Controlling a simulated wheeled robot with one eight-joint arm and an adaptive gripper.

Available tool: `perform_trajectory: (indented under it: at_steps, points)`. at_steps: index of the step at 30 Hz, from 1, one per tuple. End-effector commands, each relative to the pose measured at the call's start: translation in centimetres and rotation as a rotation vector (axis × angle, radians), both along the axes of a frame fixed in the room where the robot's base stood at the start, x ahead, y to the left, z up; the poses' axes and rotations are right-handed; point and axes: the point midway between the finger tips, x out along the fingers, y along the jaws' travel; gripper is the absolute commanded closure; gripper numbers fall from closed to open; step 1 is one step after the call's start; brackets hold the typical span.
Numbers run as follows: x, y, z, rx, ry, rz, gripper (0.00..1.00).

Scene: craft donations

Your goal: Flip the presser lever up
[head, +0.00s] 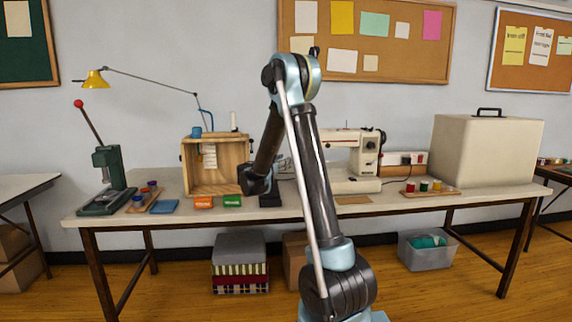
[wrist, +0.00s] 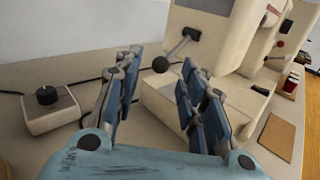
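The cream sewing machine (head: 350,150) stands on the table, partly hidden behind my arm in the head view. In the wrist view its body (wrist: 205,45) fills the upper right. The presser lever (wrist: 177,50) is a short metal rod with a black ball knob, sloping down and left from a dark slot. My gripper (wrist: 160,75) is open, with blue-padded fingers on both sides. The knob appears between the fingertips, beyond them; I see no contact. In the head view the fingers cannot be made out clearly behind my arm.
A small box with a black dial (wrist: 47,96) and a cable lies left of the fingers. A tan card (wrist: 278,137) and thread spools (wrist: 291,82) lie to the right. A wooden crate (head: 188,165) stands left, a cream case (head: 485,150) right.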

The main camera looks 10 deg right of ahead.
Motion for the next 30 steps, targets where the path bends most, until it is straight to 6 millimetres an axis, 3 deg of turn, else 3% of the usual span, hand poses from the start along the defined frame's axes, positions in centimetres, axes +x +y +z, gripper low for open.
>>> perform_trajectory:
  at_steps: [6,16,21,30]
  points:
    - [1.3,-1.3,0.0,0.000,0.000,0.000,0.62]
    - [1.5,-1.5,0.0,0.000,0.000,0.000,0.62]
    - [1.5,-1.5,0.0,0.000,0.000,0.000,0.98]
    - [1.5,-1.2,0.1,0.008,0.000,0.002,1.00]
